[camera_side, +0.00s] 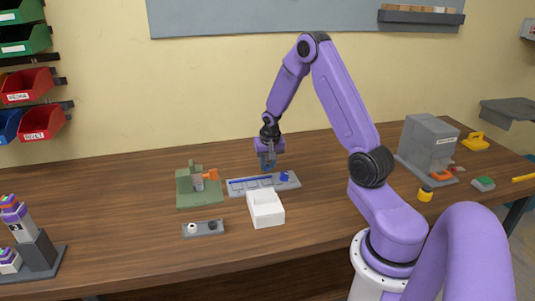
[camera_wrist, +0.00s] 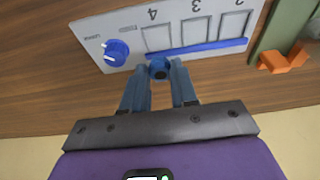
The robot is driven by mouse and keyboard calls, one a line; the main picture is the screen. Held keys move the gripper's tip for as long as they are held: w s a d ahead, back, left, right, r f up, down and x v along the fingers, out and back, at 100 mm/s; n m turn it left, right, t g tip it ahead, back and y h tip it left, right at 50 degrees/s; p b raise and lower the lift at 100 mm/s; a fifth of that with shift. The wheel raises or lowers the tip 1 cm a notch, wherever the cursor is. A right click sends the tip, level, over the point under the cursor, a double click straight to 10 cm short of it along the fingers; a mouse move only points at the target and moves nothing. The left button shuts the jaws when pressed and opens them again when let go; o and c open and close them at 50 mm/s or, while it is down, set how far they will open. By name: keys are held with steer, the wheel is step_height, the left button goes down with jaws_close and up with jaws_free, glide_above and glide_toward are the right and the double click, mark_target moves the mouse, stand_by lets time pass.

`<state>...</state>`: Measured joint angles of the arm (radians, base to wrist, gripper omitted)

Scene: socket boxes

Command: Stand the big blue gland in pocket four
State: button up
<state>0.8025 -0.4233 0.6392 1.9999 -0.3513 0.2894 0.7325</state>
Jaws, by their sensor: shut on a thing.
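My gripper (camera_side: 267,165) hangs at the back edge of the grey pocket tray (camera_side: 236,189), fingers pointing down. In the wrist view my gripper (camera_wrist: 159,88) is shut on a round blue gland (camera_wrist: 159,68), which shows end-on between the fingertips. The gland is beside the tray edge nearest pocket four (camera_wrist: 158,38), apart from that pocket's outline. Its height above the tray is hard to tell. Pockets four, three and two show empty in the wrist view. The gland's lower part is hidden in the side view.
A blue knob (camera_wrist: 117,50) stands on the tray beside pocket four, and a blue strip (camera_wrist: 200,47) runs along the pockets. A white open box (camera_side: 266,208) is in front. A green fixture with an orange part (camera_side: 199,188) is left. A small grey plate (camera_side: 203,229) holds two pieces.

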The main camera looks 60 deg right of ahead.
steer(key=shift+f, duration=2.55)
steer(key=shift+f, duration=0.1)
steer(key=o, duration=1.3)
steer(key=shift+r, duration=3.5)
steer(key=shift+a, duration=0.1)
